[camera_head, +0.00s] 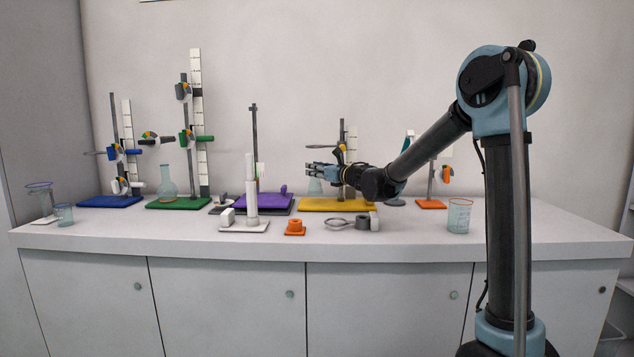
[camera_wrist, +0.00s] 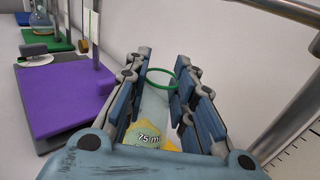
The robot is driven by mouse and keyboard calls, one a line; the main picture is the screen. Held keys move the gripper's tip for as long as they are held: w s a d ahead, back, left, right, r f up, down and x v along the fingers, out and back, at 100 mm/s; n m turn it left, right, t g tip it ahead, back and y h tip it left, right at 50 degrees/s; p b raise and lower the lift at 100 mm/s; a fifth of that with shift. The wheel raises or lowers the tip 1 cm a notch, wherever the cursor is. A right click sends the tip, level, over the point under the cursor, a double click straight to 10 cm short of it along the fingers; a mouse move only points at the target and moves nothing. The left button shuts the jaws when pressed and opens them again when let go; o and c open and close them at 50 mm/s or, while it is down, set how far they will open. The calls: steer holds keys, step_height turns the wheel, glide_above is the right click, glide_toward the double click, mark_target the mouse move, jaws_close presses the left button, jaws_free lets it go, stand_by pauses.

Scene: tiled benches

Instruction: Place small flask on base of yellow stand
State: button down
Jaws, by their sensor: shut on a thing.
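The small flask (camera_head: 315,187) is clear glass and hangs upright at my gripper (camera_head: 312,170), over the left part of the yellow stand's base (camera_head: 340,206). I cannot tell whether its bottom touches the base. In the wrist view, my gripper (camera_wrist: 162,58) is shut on the flask (camera_wrist: 155,108), with the green-rimmed mouth between the fingers and a "75 ml" mark below. Yellow shows through and around the glass. The stand's upright rod rises behind my wrist in the head view.
The purple stand (camera_head: 262,200) is just left of the yellow one. A green stand (camera_head: 178,204) holds a larger flask (camera_head: 167,185). An orange block (camera_head: 295,228), a grey ring clamp (camera_head: 362,223) and a beaker (camera_head: 459,215) stand nearer the front. The bench front is partly clear.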

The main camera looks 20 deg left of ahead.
mark_target(319, 179)
step_height(319, 179, down, 3)
steer(key=shift+f, duration=0.1)
steer(key=shift+w+f, duration=0.2)
steer(key=shift+f, duration=0.1)
steer(key=c, duration=1.4)
jaws_free()
steer(key=shift+o, duration=0.2)
steer(key=v, duration=1.2)
